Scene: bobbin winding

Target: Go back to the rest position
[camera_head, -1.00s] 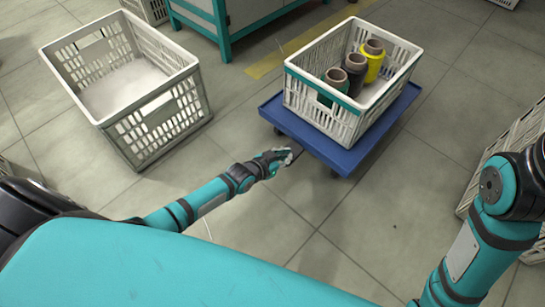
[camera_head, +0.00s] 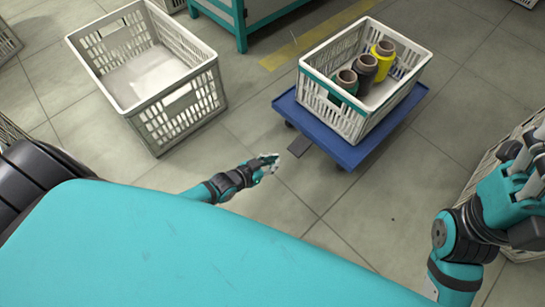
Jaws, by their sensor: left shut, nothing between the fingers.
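My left gripper (camera_head: 272,161) is shut and empty over the floor, in front of the blue cart (camera_head: 338,150) and apart from it. Its arm is partly hidden behind my teal body. My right gripper (camera_head: 527,165) is at the right edge, raised beside my body, with grey fingers partly cut off by the frame. I cannot tell whether it is open or shut. No object shows in it.
On the cart stands a white crate (camera_head: 333,107) with green, black and yellow bobbins (camera_head: 366,68). An empty white crate (camera_head: 178,125) stands at the upper left. Another crate (camera_head: 485,180) is behind my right arm. Floor between them is clear.

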